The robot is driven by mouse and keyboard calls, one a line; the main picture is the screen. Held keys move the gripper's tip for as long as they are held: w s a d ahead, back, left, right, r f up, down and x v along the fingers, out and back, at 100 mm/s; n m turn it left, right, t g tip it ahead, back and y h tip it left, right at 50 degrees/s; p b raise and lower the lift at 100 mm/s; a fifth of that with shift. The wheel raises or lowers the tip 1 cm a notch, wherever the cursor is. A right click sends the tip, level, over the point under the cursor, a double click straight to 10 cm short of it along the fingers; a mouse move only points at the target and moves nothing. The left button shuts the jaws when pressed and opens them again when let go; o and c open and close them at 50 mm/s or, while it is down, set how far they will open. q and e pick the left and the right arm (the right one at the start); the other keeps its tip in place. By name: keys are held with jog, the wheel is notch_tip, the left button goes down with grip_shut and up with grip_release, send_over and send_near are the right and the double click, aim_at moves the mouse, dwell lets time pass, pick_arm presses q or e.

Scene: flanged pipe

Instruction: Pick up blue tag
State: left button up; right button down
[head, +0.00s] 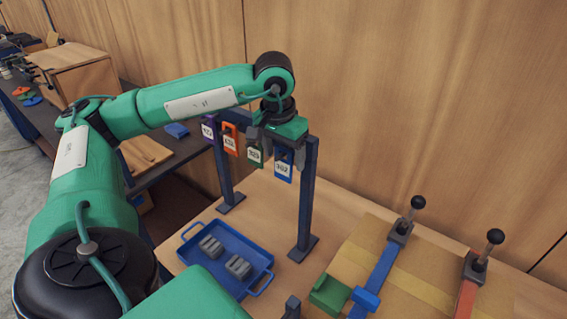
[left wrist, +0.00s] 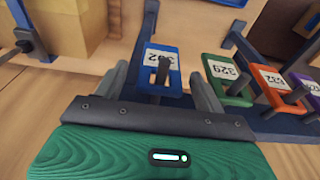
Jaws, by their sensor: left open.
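The blue tag (head: 283,167) hangs at the right end of a dark blue rack (head: 307,190), with a white number label. In the left wrist view the blue tag (left wrist: 172,82) hangs on a grey peg. My left gripper (head: 283,150) is at the rack's top right, by the tag. In the left wrist view its open fingers (left wrist: 160,84) stand on either side of the tag, with gaps, and nothing is gripped. The green tag (head: 254,152), orange tag (head: 230,140) and purple tag (head: 208,130) hang to the left.
A blue tray (head: 262,256) with grey blocks stands on the table left of the rack's right foot. Toggle levers with blue (head: 378,275) and red (head: 467,300) bars lie at the right. A wooden wall stands behind the rack.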

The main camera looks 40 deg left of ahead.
pick_arm(q)
jog(key=c, duration=1)
jog(key=shift+c, duration=0.3)
pick_arm(e)
jog(key=shift+a, duration=0.35)
jog(key=shift+d, duration=0.2)
